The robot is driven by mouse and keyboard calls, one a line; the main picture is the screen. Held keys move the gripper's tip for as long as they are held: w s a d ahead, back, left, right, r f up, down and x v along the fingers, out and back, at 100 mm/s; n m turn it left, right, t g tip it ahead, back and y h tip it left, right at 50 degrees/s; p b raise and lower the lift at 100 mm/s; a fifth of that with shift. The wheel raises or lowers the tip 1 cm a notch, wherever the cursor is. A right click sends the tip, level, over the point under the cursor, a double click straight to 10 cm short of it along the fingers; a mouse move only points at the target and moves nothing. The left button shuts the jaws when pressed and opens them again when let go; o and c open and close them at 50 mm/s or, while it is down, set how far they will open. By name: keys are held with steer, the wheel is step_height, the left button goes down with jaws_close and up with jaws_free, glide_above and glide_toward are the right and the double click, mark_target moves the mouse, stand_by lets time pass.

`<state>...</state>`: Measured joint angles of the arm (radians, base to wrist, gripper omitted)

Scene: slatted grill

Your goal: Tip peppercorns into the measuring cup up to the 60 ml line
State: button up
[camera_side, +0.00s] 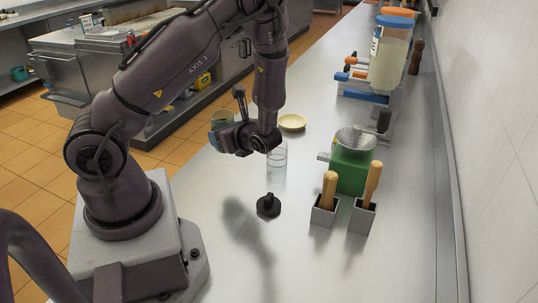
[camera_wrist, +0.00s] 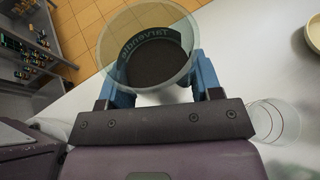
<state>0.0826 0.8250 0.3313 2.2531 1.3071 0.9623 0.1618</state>
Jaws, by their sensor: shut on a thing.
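A clear jar (camera_wrist: 178,36) shows in the wrist view with dark peppercorns (camera_wrist: 156,65) inside and a label seen through its wall. My gripper (camera_wrist: 160,78) is shut on the jar, with a blue finger on each side. In the side view the jar (camera_side: 221,118) is held above the counter, left of the measuring cup, and looks about upright. The clear measuring cup (camera_side: 277,160) stands on the counter, partly behind my wrist. It also shows at the right of the wrist view (camera_wrist: 276,122). It looks empty; its lines are too small to read.
A pale yellow bowl (camera_side: 292,122) sits behind the cup. A black knobbed round object (camera_side: 268,206) lies in front. To the right stand a green-bodied device with a metal pan (camera_side: 350,172) and two holders with wooden handles (camera_side: 325,215). The front counter is otherwise clear.

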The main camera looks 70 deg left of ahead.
steer(key=w+d+r+n+g, duration=0.1)
steer(key=w+r, duration=0.2)
steer(key=w, duration=1.3)
steer(key=shift+w+h, duration=0.3)
steer(key=shift+d+f, duration=0.1)
steer(key=shift+w+f+n+t, duration=0.4)
steer(key=shift+f+n+t, duration=0.1)
steer(key=shift+n+t, duration=1)
steer(key=shift+w+f+n+t, duration=0.45)
steer(key=shift+f+n+t, duration=0.1)
steer(key=shift+n+t, duration=0.9)
steer(key=shift+w+f+n+t, duration=0.45)
steer(key=shift+n+t, duration=0.8)
steer(key=shift+t, duration=0.4)
steer(key=shift+s+f+n+t, duration=0.2)
steer(key=shift+f+n+t, duration=0.1)
steer(key=shift+n+t, duration=0.1)
steer(key=shift+s+r+n+t, duration=0.15)
steer(key=shift+r+n+t, duration=0.25)
steer(key=shift+n, duration=0.1)
stand_by(0.5)
